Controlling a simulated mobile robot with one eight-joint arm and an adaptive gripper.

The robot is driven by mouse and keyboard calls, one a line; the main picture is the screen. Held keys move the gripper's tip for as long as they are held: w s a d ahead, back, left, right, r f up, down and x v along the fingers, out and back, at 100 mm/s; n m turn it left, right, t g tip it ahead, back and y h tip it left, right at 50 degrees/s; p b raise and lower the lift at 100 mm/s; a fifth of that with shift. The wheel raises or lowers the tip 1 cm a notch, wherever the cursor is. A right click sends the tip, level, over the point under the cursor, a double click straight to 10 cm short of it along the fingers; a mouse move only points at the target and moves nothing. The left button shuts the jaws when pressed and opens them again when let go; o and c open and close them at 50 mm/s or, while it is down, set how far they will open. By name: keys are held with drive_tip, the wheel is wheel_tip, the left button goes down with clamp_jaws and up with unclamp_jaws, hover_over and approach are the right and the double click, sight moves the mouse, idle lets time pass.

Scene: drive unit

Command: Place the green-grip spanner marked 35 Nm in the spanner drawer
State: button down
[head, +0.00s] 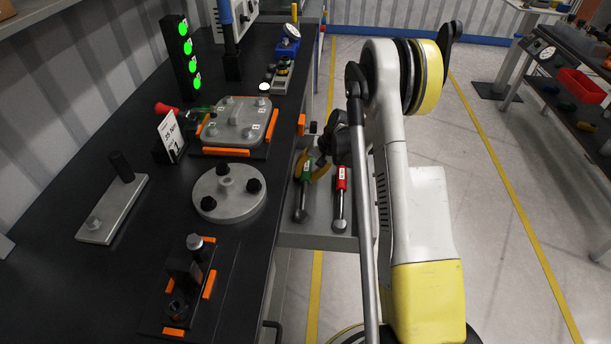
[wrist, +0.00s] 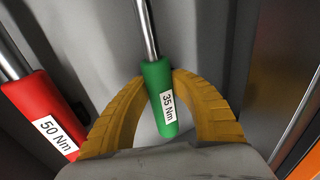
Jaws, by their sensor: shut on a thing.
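The green-grip spanner (wrist: 160,85) shows its 35 Nm label in the wrist view, between the yellow fingers of my gripper (wrist: 174,80). My gripper is shut on its green grip. In the head view the green-grip spanner (head: 300,205) is in or just over the open spanner drawer (head: 318,241), its metal shaft pointing to the near side. The red-grip spanner (wrist: 42,112), marked 50 Nm, lies beside it with a gap; it also shows in the head view (head: 340,200). I cannot tell whether the green-grip spanner touches the drawer floor.
The black workbench (head: 110,260) borders the drawer on the left. It carries a round grey plate (head: 228,192), a square cover plate (head: 236,122) with orange corners, and a "35 Nm" sign (head: 171,137). Open floor (head: 500,250) lies to the right of my arm.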

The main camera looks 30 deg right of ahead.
drive_tip(key=c, duration=1.2)
unclamp_jaws()
drive_tip(key=shift+f, duration=0.1)
drive_tip(key=shift+o, duration=0.2)
drive_tip(key=p+v, duration=0.4)
drive_tip(key=v, duration=0.8)
wheel_tip(320, 180, up, 10)
drive_tip(key=n+h, duration=0.1)
hover_over(308, 195)
drive_tip(key=s+a+r+n+t+h, duration=0.1)
drive_tip(key=s+a+r, duration=0.3)
drive_tip(key=a+r, duration=0.15)
drive_tip(key=s+a+r+n+t+h, duration=0.1)
drive_tip(key=s+a+r+n, duration=0.1)
drive_tip(key=s, duration=0.7)
drive_tip(key=s+a+r+n+t, duration=0.2)
drive_tip(key=s+a+r, duration=0.2)
drive_tip(key=s+a, duration=0.3)
drive_tip(key=shift+s+n+h, duration=0.4)
drive_tip(key=shift+s, duration=0.8)
